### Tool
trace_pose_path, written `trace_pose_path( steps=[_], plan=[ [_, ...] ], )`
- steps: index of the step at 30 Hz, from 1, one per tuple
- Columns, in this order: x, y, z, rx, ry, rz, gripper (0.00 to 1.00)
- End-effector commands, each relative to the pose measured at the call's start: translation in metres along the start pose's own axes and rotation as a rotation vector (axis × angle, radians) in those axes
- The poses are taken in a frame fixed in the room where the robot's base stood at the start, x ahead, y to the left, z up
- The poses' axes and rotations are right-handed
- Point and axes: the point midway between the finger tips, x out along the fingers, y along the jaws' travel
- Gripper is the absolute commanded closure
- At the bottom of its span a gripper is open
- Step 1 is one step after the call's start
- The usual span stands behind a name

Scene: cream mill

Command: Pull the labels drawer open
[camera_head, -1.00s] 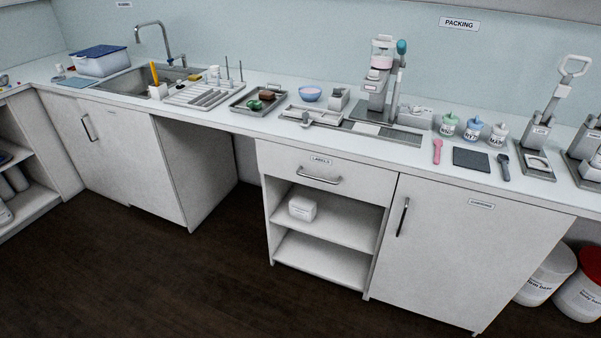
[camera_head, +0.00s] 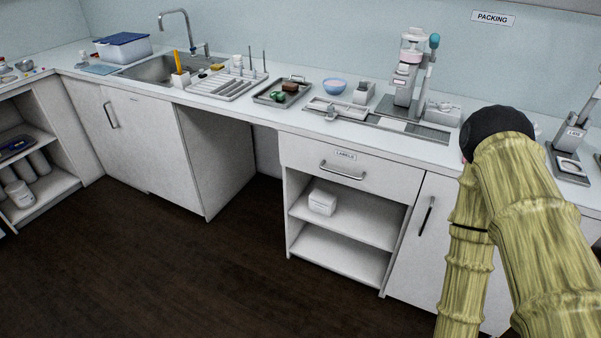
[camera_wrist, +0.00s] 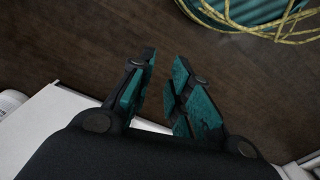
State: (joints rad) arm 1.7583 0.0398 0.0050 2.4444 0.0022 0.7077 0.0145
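The labels drawer (camera_head: 306,153) is shut, flush in the cabinet below the counter, in the head view. It has a small "LABELS" tag (camera_head: 346,155) and a grey bar handle (camera_head: 343,172). My arm comes up at the right of that view, over the cupboard; its gripper end cannot be made out there. In the wrist view my gripper (camera_wrist: 165,68) has its two teal-padded fingers apart with nothing between them, over dark floor. The drawer handle is not recognisable in the wrist view.
Below the drawer are open shelves with a white tub (camera_head: 322,202). A cupboard door (camera_head: 408,262) with a vertical handle is to the right, partly behind my arm. The counter edge overhangs above. The dark floor (camera_head: 190,275) in front is clear. A white surface (camera_wrist: 60,130) lies close below my gripper.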

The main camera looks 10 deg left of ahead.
Motion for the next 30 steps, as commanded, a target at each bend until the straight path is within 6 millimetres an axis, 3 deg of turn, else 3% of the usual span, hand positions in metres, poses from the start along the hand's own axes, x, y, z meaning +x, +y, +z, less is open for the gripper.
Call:
trace_pose_path(
  steps=[5,9,14,22,30],
  plan=[
    [0.035,-0.017,-0.055,0.078,0.121,-0.03,0.81],
    [0.056,-0.039,-0.119,0.172,0.26,-0.077,0.81],
    [0.068,-0.065,-0.193,0.282,0.415,-0.149,0.81],
    [0.063,-0.111,-0.307,0.462,0.657,-0.312,0.81],
    [0.03,-0.155,-0.406,0.632,0.873,-0.526,0.81]
  ],
)
